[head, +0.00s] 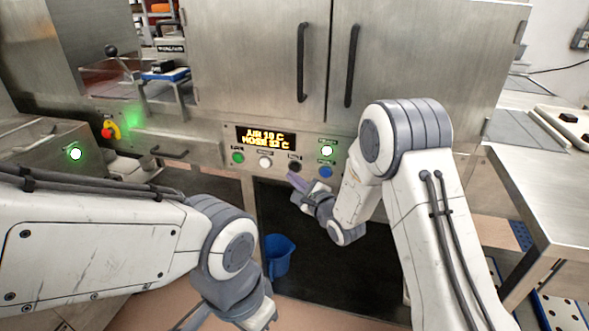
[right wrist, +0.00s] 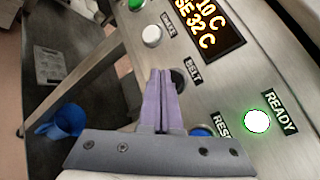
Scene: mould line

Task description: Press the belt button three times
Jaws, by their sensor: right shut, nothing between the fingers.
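The belt button is a dark round button (head: 294,166) on the steel control panel, below the amber display. In the right wrist view the dark button (right wrist: 179,77) sits beside the BELT label, partly hidden behind my fingertips. My right gripper (head: 294,178) is shut and empty, its purple fingers pointing at the panel just below the button. In the right wrist view the closed fingertips (right wrist: 160,74) overlap the button's left edge; I cannot tell whether they touch it. My left gripper (head: 240,316) is low at the bottom edge, partly cut off, its fingers unclear.
Near the belt button are a white button (head: 265,162), a green button (head: 238,157), a blue reset button (head: 325,172) and a lit READY lamp (head: 327,151). A red emergency stop (head: 108,132) is farther left. A blue bucket (head: 278,256) stands below the panel.

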